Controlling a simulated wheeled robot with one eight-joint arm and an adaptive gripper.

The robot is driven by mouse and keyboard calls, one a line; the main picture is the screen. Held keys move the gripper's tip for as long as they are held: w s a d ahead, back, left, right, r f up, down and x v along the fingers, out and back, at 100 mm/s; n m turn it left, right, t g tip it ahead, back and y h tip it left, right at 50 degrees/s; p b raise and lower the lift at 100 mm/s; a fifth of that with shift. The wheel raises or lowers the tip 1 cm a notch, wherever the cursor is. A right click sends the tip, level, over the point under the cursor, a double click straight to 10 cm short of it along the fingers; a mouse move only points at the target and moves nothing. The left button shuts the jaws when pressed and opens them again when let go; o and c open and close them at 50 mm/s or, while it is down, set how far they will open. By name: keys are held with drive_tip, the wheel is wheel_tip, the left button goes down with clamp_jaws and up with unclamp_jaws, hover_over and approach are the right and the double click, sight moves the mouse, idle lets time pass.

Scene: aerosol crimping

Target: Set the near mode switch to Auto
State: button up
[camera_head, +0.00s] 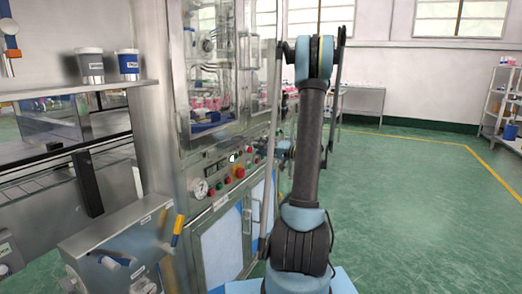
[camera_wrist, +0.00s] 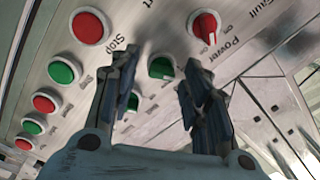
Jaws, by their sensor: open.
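In the wrist view, a metal control panel (camera_wrist: 150,20) shows at a steep tilt. A green rotary switch (camera_wrist: 160,68) shows between the two fingers of my gripper (camera_wrist: 161,62). A second green knob (camera_wrist: 132,102) is partly hidden behind the left finger. The labels by these green switches are too small or covered to read, so I cannot tell which is the near mode switch or its setting. My gripper is open and empty; contact with the panel cannot be told.
In the wrist view, a red rotary switch (camera_wrist: 204,26) is labelled Power. Red buttons (camera_wrist: 88,26) and green buttons (camera_wrist: 64,69) line the left. In the head view, the cabinet has a gauge (camera_head: 200,189) and a red mushroom button (camera_head: 239,172). Green floor (camera_head: 430,220) is clear at right.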

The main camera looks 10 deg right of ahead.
clamp_jaws()
drive_tip(key=shift+m, duration=0.5)
drive_tip(key=m, duration=1)
drive_tip(key=shift+f+m, duration=0.1)
drive_tip(key=shift+m, duration=0.5)
unclamp_jaws()
